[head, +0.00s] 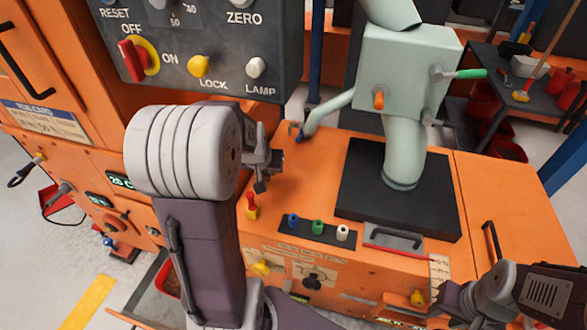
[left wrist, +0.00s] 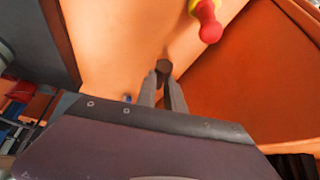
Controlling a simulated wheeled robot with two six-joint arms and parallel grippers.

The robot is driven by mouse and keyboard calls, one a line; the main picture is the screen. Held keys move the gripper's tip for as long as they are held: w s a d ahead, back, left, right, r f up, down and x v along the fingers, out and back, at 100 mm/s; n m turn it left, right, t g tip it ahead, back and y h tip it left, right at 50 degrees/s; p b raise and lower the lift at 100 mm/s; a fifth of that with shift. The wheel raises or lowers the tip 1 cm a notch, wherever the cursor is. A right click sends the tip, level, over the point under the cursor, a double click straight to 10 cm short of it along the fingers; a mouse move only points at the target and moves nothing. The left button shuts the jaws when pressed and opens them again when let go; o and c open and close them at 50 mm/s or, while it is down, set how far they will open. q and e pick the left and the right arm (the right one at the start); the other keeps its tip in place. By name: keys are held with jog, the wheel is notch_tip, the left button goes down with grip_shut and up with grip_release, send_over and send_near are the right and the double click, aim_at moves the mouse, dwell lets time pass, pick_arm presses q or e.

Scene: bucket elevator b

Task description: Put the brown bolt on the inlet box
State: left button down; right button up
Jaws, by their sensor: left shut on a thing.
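My left gripper (head: 262,176) is above the orange machine top, left of the black plate, and mostly hidden behind my rounded wrist. It is shut on a small brown bolt (left wrist: 164,66), whose dark head shows between the fingertips (left wrist: 164,85) in the left wrist view. In the head view a small dark end (head: 260,187) shows below the fingers. No part is labelled as the inlet box; the orange box top (head: 300,165) lies below the gripper, and a pale green box (head: 405,75) stands on a pipe to the right. My right gripper's fingers are not in view.
A red and yellow knob (head: 251,207) stands close to the left gripper. Blue, green and white buttons (head: 318,227) sit on a black strip in front. A control panel (head: 200,45) rises behind left. The black plate (head: 365,200) carries the pipe foot.

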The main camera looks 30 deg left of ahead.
pick_arm(q)
jog(key=b, duration=0.3)
send_near(286, 175)
jog(key=shift+w+a+f, duration=0.25)
jog(key=shift+w+a, duration=0.05)
jog(key=shift+w, duration=0.15)
jog(key=shift+w+a+f, duration=0.25)
jog(key=shift+w+a, duration=0.05)
jog(key=shift+w, duration=0.15)
jog(key=shift+w+f, duration=0.1)
jog(key=shift+w, duration=0.35)
notch_tip(286, 175, down, 4)
jog(key=b, duration=0.3)
jog(key=shift+f, duration=0.15)
jog(key=shift+r, duration=0.2)
jog(key=shift+s+f, duration=0.1)
jog(key=shift+f, duration=0.1)
jog(key=c, duration=1.5)
grip_release()
jog(key=shift+o, duration=0.2)
jog(key=shift+r, duration=0.1)
